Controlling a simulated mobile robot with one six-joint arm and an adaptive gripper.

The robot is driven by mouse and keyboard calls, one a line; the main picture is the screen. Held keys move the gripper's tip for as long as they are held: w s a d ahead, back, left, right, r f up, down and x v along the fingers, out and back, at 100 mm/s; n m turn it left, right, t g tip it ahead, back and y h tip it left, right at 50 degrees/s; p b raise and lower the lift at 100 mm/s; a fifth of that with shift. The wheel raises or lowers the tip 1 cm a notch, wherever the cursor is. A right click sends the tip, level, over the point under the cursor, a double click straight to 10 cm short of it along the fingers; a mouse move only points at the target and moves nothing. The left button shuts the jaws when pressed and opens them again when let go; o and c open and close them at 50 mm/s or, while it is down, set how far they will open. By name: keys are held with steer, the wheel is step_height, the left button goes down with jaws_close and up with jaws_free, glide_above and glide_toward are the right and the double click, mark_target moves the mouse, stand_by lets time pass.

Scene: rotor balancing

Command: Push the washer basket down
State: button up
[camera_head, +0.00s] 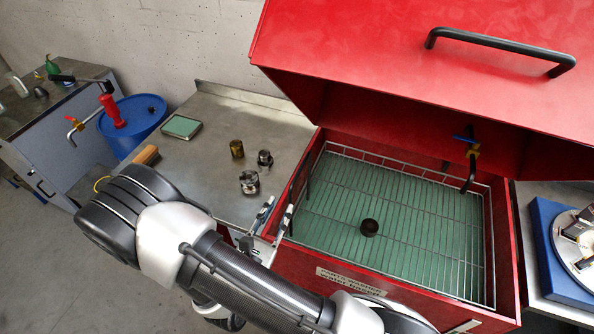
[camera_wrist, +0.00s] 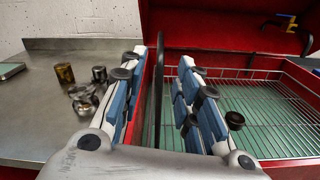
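The wire washer basket (camera_head: 415,178) sits inside the red parts washer (camera_head: 508,250), over green liquid; its right part shows in the wrist view (camera_wrist: 285,100). A small dark round part (camera_head: 369,227) lies in it. A black upright bar (camera_wrist: 158,90), apparently the basket's handle, stands at the basket's left side. My gripper (camera_head: 275,216) is at the washer's left wall. In the wrist view my gripper (camera_wrist: 162,85) has its fingers apart, with the bar showing in the gap. I cannot tell whether either finger touches the bar.
The red lid (camera_head: 440,70) is raised above the basket. A blue-handled valve (camera_head: 470,150) with a black spout hangs inside at the back right. A steel bench (camera_head: 200,165) on the left holds several metal parts and a green-topped tray (camera_head: 181,126). A blue drum (camera_head: 133,122) stands beyond.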

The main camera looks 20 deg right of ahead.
mark_target(299, 171)
steer(key=x, duration=1.4)
steer(key=shift+w+d, duration=0.25)
steer(key=shift+d, duration=0.05)
steer(key=shift+c, duration=0.2)
jaws_close()
